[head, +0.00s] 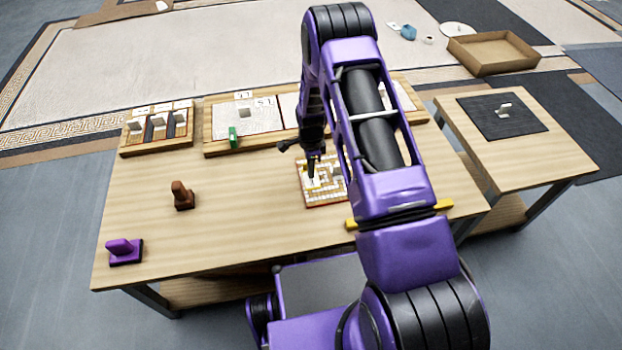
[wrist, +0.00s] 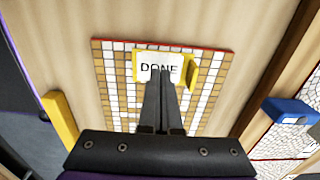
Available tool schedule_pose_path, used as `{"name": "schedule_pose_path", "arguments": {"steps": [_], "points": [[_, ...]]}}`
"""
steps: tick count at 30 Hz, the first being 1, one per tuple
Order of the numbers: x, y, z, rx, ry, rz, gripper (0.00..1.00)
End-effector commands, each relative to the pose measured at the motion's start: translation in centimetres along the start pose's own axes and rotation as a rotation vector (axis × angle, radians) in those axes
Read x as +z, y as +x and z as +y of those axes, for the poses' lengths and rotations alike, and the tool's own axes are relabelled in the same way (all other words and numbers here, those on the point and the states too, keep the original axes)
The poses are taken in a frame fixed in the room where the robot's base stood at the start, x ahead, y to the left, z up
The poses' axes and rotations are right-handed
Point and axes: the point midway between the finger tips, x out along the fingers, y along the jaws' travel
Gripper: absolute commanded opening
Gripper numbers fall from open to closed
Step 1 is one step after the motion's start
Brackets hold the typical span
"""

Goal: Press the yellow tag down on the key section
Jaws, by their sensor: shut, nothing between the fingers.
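The yellow tag (wrist: 190,70) has a white face reading DONE and yellow sides. In the wrist view it lies over the far part of a mosaic panel (wrist: 107,82) with a tan and white key pattern and a red edge. My gripper (wrist: 162,76) is shut and empty, its fingertips overlapping the lower middle of the tag's face. I cannot tell whether they touch it. In the head view my gripper (head: 311,174) points down over the panel (head: 325,203), and my arm hides its right side. I cannot make out the tag clearly there.
Yellow bars (head: 443,205) lie at the table's front, partly behind my arm. Boards with white panels (head: 262,118) line the back; a green stamp (head: 233,137) stands there. Brown (head: 181,194) and purple (head: 122,250) stamps stand left. A blue piece (wrist: 290,110) shows in the wrist view.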

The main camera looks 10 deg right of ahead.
Motion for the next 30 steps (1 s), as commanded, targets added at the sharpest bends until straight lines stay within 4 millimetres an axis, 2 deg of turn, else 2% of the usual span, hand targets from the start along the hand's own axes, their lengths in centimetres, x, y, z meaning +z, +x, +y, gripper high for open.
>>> {"name": "schedule_pose_path", "arguments": {"steps": [11, 30], "points": [[0.0, 0.1, 0.0, 0.000, 0.000, 0.000, 0.00], [0.0, 1.3, 0.0, 0.000, 0.000, 0.000, 0.00]]}}
